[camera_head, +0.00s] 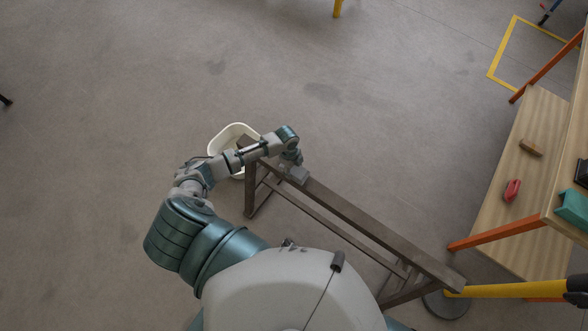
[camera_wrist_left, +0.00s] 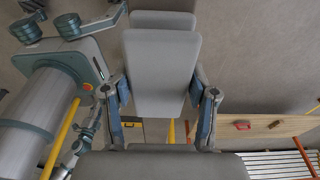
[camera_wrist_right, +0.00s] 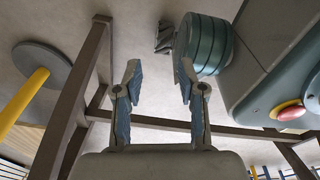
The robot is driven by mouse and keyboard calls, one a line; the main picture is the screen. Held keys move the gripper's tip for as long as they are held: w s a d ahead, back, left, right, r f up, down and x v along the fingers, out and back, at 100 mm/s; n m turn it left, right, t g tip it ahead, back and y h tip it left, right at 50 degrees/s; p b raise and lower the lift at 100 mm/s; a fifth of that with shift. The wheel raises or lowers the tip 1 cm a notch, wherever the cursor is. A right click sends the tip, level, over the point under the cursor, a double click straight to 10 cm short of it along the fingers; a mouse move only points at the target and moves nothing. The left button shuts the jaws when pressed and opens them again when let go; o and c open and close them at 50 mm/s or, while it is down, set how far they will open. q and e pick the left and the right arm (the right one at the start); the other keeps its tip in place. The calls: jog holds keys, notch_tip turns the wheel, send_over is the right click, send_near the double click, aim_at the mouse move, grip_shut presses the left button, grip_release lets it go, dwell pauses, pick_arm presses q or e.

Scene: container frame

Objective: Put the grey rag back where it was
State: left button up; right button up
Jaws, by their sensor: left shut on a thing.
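In the left wrist view the grey rag (camera_wrist_left: 160,70) hangs between the two blue fingers (camera_wrist_left: 160,105) and fills the gap. In the right wrist view my right gripper (camera_wrist_right: 158,75) is open and empty, with brown frame bars (camera_wrist_right: 75,105) beside and behind it.
A white bin (camera_head: 216,138) stands on the floor behind my left forearm. A wooden shelf (camera_head: 500,215) at the right holds a red object (camera_head: 511,190) and a brown brush-like block (camera_head: 530,148). A yellow post (camera_head: 510,290) runs near the frame's right end. Open floor lies beyond.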

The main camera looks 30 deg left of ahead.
aim_at(299, 171)
pick_arm(q)
jog(key=o, duration=0.8)
jog(key=shift+s+a+f, duration=0.15)
jog(key=o, duration=0.4)
jog(key=shift+d, duration=0.2)
jog(key=d, duration=0.1)
jog(key=d+r, duration=0.1)
jog(key=shift+d, duration=0.35)
jog(key=shift+r, duration=0.35)
jog(key=a+r, duration=0.1)
jog(key=r, duration=0.2)
jog(key=shift+a+p, duration=0.35)
jog(key=shift+a, duration=0.05)
jog(key=r, duration=0.1)
jog(key=a+r, duration=0.1)
jog(key=r, duration=0.1)
jog(key=shift+a+r, duration=0.1)
jog(key=shift+a, duration=0.25)
notch_tip(299, 171, up, 3)
jog(key=shift+f+p, duration=0.1)
jog(key=shift+p, duration=0.25)
jog(key=shift+d+r, duration=0.95)
jog(key=shift+r, duration=0.05)
pick_arm(e)
jog(key=s+d, duration=0.1)
jog(key=s, duration=0.2)
jog(key=s+d+f, duration=0.1)
jog(key=shift+s+d, duration=0.3)
jog(key=shift+d, duration=0.05)
